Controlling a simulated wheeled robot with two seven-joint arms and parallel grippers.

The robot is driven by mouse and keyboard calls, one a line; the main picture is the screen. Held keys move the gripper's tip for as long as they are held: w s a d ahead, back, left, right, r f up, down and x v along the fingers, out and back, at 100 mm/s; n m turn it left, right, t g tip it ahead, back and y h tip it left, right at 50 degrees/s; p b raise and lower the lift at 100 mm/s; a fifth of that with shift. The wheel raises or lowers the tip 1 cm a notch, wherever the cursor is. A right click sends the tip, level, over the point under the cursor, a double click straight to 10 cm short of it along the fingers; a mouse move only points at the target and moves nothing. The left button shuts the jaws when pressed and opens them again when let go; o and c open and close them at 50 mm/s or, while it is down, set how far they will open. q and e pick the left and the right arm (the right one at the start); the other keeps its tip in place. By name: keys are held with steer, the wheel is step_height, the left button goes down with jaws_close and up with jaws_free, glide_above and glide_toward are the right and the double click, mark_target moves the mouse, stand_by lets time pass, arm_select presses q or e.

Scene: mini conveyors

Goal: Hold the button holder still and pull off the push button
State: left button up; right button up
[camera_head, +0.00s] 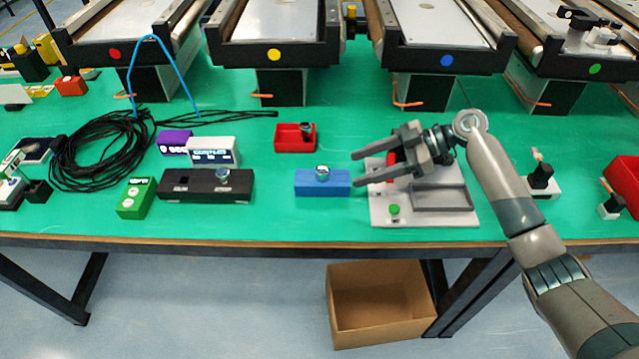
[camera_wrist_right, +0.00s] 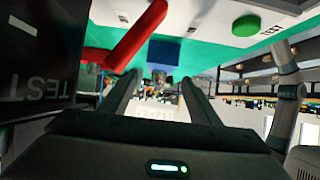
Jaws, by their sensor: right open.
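A blue block (camera_head: 322,188) with a silver round piece (camera_head: 323,172) on top sits on the green table; it looks like the button holder with the push button. A longer black box (camera_head: 190,186) to its left bears a similar silver piece (camera_head: 222,173). My right gripper (camera_head: 357,168) is open and empty. Its fingers point left, over the left edge of a grey-white station and right of the blue block. In the right wrist view the fingers (camera_wrist_right: 161,82) stand apart, with the blue block (camera_wrist_right: 163,52) beyond them. My left gripper is out of view.
The station (camera_head: 384,212) has a red bar (camera_head: 391,160), a green button (camera_head: 394,209) and a dark screen (camera_wrist_right: 45,45). Coiled black cable (camera_head: 100,150) lies at left. Green table between black box and blue block is clear.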

mark_target(334, 178)
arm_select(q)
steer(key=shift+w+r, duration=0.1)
arm_select(e)
steer(key=shift+s+r, duration=0.1)
stand_by(0.3)
steer(key=shift+x, duration=1.15)
steer(key=b+x, duration=0.1)
steer(key=x, duration=0.4)
steer(key=shift+b+x, duration=0.3)
steer(key=shift+x, duration=0.55)
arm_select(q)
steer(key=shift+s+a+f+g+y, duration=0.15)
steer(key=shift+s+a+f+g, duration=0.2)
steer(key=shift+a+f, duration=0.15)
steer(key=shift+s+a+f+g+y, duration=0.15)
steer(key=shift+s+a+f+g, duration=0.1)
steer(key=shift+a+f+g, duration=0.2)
arm_select(e)
steer(key=shift+a+f, duration=0.25)
steer(key=shift+a, duration=0.2)
